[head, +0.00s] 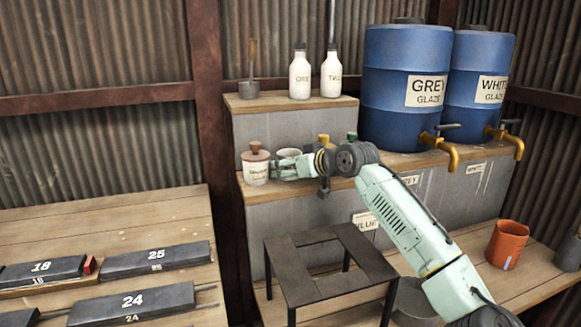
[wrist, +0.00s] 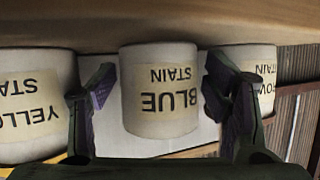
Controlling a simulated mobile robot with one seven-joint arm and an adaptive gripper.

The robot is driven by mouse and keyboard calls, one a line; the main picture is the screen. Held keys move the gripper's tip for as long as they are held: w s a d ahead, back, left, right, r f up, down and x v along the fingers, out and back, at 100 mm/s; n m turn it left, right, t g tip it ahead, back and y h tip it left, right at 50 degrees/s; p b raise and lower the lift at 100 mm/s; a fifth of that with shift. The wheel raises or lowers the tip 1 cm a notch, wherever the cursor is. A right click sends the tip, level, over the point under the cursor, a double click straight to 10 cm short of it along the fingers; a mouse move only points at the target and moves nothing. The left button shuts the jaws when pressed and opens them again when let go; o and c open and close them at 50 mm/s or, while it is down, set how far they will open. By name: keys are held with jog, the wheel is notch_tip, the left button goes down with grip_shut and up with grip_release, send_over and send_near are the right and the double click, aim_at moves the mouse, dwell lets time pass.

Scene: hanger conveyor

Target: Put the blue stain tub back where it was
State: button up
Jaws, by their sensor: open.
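The blue stain tub (wrist: 160,100) is cream-white with a "BLUE STAIN" label, upside down in the wrist view. It stands on the wooden shelf (wrist: 160,25) between two similar tubs. My gripper (wrist: 160,95) is open, with one finger on each side of the tub and small gaps visible. In the head view my gripper (head: 283,166) reaches in from the right at the middle shelf. A white tub rim (head: 288,152) shows just behind its fingers; the rest of that tub is hidden.
The yellow stain tub (wrist: 30,105) and brown stain tub (wrist: 250,65) stand close on either side. The lidded brown tub also shows in the head view (head: 256,168). White bottles (head: 300,75) stand on the shelf above. Blue glaze drums (head: 405,85) stand to the right. A dark stool frame (head: 325,270) is below.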

jog(key=shift+f+b, duration=0.1)
jog(key=shift+b, duration=0.2)
jog(key=b+v, duration=0.3)
jog(key=v, duration=0.7)
jog(key=shift+s+r, duration=0.25)
jog(key=shift+s, duration=0.1)
jog(key=shift+d, duration=0.1)
